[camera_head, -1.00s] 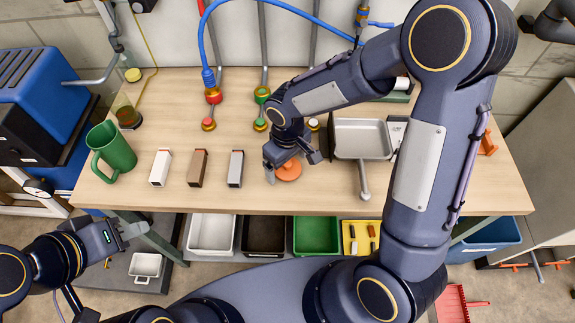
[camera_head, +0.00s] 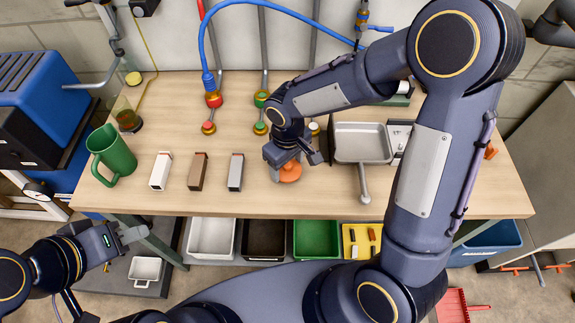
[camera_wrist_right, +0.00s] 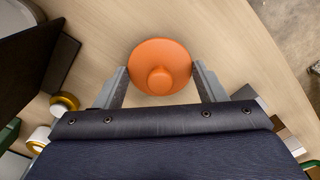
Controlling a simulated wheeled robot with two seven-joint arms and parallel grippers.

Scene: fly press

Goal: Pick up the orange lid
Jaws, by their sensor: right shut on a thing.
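The orange lid (camera_head: 290,173) is a round disc with a knob on top, on the wooden table near its front edge. My right gripper (camera_head: 292,172) comes down over it from above and hides part of it. In the right wrist view the lid (camera_wrist_right: 160,66) lies between the two fingers of the right gripper (camera_wrist_right: 162,76), which are shut on its sides. I cannot tell whether it is clear of the table. My left gripper (camera_head: 134,233) is away at the lower left, off the table's front edge and empty; its fingers are too small to read.
Three small boxes, white (camera_head: 160,171), brown (camera_head: 198,171) and grey (camera_head: 236,172), stand left of the lid. A green jug (camera_head: 113,155) is farther left. A metal pan (camera_head: 361,143) with its handle forward is close on the right. Coloured bins sit below the table.

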